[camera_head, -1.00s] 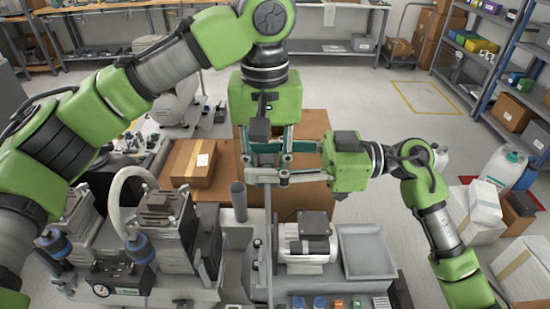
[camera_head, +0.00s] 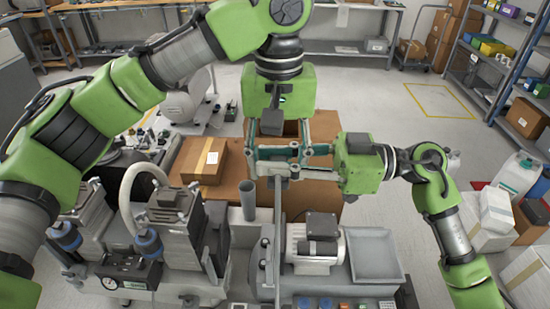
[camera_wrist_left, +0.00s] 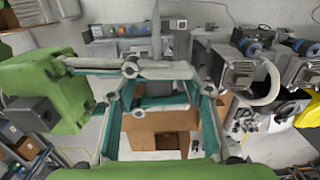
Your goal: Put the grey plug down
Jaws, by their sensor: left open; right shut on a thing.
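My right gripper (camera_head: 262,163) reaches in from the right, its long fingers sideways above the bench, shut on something. A small grey piece (camera_head: 281,170) shows at these fingers, probably the grey plug; it is mostly hidden, and I cannot make out its shape. My left gripper (camera_head: 278,150) points down and is open. Its teal-sided fingers overlap the right gripper's fingers in the head view; I cannot tell whether they touch. In the left wrist view the open left fingers (camera_wrist_left: 160,100) frame a brown box, and the right gripper's fingers (camera_wrist_left: 190,70) cross beyond them.
A thin grey upright bar (camera_head: 277,225) stands below the grippers. Around it are a grey tube (camera_head: 248,200), a motor (camera_head: 316,247), an empty grey tray (camera_head: 375,255) and compressor units (camera_head: 172,225). A cardboard box (camera_head: 203,160) lies left on a brown surface.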

